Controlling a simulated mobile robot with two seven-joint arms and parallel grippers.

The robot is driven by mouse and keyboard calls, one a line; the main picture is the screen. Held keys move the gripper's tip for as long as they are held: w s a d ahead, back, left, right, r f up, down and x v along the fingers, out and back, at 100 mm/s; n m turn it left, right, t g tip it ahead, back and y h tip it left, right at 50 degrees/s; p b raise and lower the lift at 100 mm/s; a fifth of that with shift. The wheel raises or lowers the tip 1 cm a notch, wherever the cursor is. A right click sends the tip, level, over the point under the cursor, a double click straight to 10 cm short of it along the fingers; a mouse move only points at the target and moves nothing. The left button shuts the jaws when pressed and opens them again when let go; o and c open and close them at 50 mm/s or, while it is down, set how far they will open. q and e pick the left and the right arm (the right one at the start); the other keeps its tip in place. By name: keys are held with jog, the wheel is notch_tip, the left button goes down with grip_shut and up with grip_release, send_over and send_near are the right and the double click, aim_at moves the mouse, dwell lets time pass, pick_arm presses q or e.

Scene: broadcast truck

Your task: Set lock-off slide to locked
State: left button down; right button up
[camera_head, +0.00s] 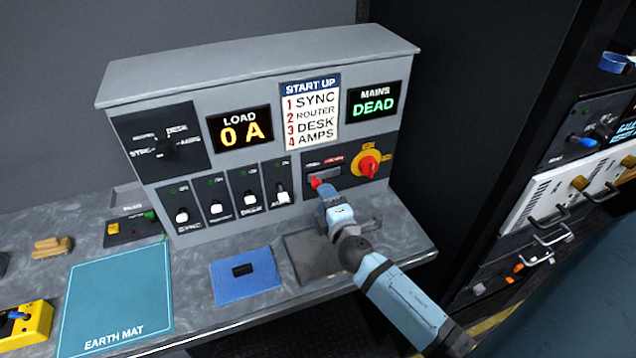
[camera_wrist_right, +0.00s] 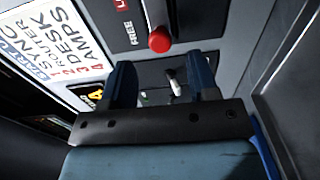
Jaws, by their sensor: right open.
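The lock-off slide's red knob (camera_head: 317,183) sits at the left end of its short slot on the grey panel, on the side of the white "FREE" label; the red label is to the right. In the right wrist view the red knob (camera_wrist_right: 159,40) shows beside the "FREE" label, just beyond the fingertips. My right gripper (camera_head: 324,198) is in front of the panel, close below the knob. Its two blue fingers (camera_wrist_right: 161,78) are apart with nothing held; whether they touch the knob cannot be told. My left gripper is out of view.
A red-and-yellow rotary switch (camera_head: 369,167) is right of the slide. The white-tipped AMPS switch (camera_head: 283,194) is close on the left, beside several similar switches. A blue pad (camera_head: 262,284) and a teal earth mat (camera_head: 90,290) lie on the counter. A dark rack stands at right.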

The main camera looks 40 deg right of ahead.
aim_at(331, 174)
jog(key=x, duration=0.5)
jog(key=shift+p, duration=0.35)
grip_shut()
jog(key=d, duration=0.2)
jog(key=s+d, duration=0.1)
jog(key=d, duration=0.2)
jog(key=shift+a, duration=0.1)
